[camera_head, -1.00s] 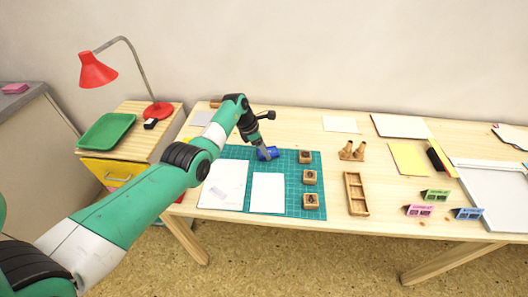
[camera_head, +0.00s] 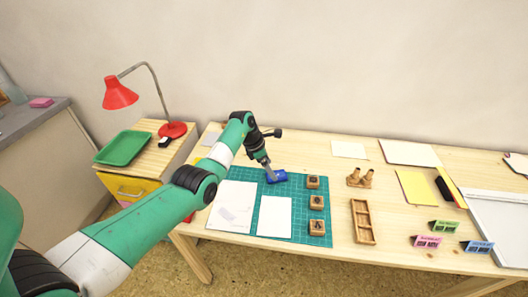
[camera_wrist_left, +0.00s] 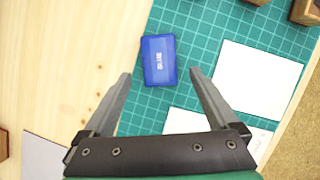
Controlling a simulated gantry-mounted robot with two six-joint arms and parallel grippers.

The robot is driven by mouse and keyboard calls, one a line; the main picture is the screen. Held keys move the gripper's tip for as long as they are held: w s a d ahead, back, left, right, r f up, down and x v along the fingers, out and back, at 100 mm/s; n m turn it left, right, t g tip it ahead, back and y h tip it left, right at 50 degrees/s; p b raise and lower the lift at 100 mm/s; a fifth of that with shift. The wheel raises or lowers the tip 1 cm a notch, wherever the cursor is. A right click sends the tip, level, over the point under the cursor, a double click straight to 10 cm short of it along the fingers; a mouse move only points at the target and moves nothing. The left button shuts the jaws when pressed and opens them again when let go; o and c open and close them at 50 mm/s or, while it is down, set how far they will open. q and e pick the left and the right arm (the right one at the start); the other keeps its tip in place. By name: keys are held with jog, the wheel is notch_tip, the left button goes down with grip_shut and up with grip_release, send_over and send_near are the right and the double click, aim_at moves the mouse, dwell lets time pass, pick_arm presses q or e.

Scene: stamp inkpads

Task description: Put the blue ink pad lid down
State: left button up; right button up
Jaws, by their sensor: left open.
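The blue ink pad lid (camera_head: 277,176) lies at the back of the green cutting mat. In the left wrist view the blue lid (camera_wrist_left: 159,60) is a rectangle with white lettering, near the mat's left edge. I cannot tell whether a pad is under it. My left gripper (camera_head: 268,176) is just beside the lid in the head view. In the left wrist view my left gripper (camera_wrist_left: 160,73) has its fingers spread wide, with nothing between them, and the lid is just beyond the tips. My right gripper is not in view.
Two white sheets (camera_head: 231,205) (camera_head: 274,217) lie on the cutting mat (camera_head: 298,205). Several wooden stamps (camera_head: 317,202) stand along its right side. A wooden tray (camera_head: 362,222) and small coloured label stands (camera_head: 443,226) are further right. A red lamp (camera_head: 172,130) stands at the left.

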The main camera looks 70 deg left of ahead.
pick_arm(q)
jog(key=p+v, duration=0.3)
jog(key=v, duration=0.5)
jog(key=shift+r, duration=0.2)
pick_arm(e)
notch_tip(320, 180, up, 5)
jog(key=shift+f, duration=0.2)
